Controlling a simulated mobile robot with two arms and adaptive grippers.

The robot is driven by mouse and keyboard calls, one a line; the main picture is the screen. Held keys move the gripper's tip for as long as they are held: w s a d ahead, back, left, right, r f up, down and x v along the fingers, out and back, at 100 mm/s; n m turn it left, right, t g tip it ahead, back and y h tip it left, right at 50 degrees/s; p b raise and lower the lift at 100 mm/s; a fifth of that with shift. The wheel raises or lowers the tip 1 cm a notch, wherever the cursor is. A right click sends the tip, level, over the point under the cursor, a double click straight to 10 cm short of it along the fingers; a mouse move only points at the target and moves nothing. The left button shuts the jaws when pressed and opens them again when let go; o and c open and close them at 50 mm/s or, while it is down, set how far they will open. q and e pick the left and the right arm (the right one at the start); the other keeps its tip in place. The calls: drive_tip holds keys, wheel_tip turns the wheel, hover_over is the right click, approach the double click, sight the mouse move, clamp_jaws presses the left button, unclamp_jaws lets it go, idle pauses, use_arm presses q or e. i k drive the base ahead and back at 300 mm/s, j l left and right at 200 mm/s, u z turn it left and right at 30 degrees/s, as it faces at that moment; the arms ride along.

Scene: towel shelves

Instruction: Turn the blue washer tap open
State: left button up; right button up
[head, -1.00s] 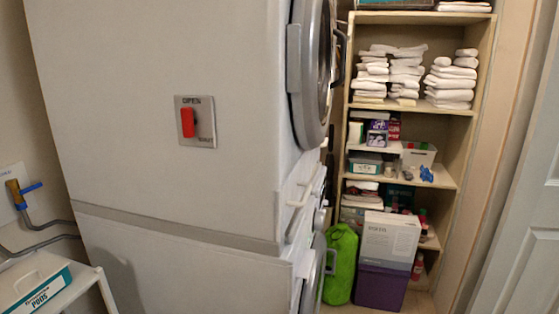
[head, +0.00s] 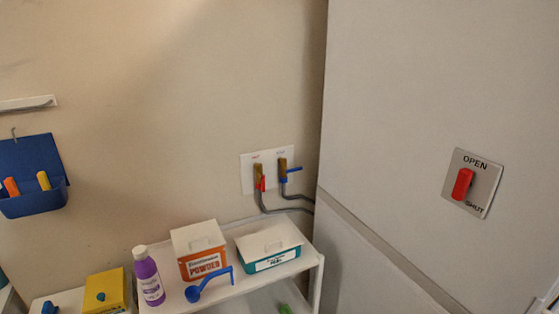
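The blue washer tap (head: 291,171) is on a white wall plate (head: 248,178), just left of the tall grey machine. Its blue handle sticks out sideways to the right from a brass body, and a grey hose runs down from it. A second tap with a red handle (head: 263,184) is beside it on the left, its handle pointing down. Small labels above the taps are too small to read surely. Neither of my grippers shows in the head view.
Below the taps, a white cart (head: 318,262) holds a powder box (head: 201,251), a teal-and-white box (head: 268,248), a purple bottle (head: 149,276) and a blue scoop (head: 208,284). The grey machine (head: 400,150) fills the right side, with a red OPEN/SHUT switch (head: 463,184).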

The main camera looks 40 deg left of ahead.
sight(288, 170)
drive_tip(key=i+j+u, duration=0.15)
drive_tip(key=u, duration=0.2)
drive_tip(key=i+u, duration=0.4)
drive_tip(key=i+j+u, duration=0.1)
drive_tip(key=u, duration=0.25)
drive_tip(key=l, duration=0.25)
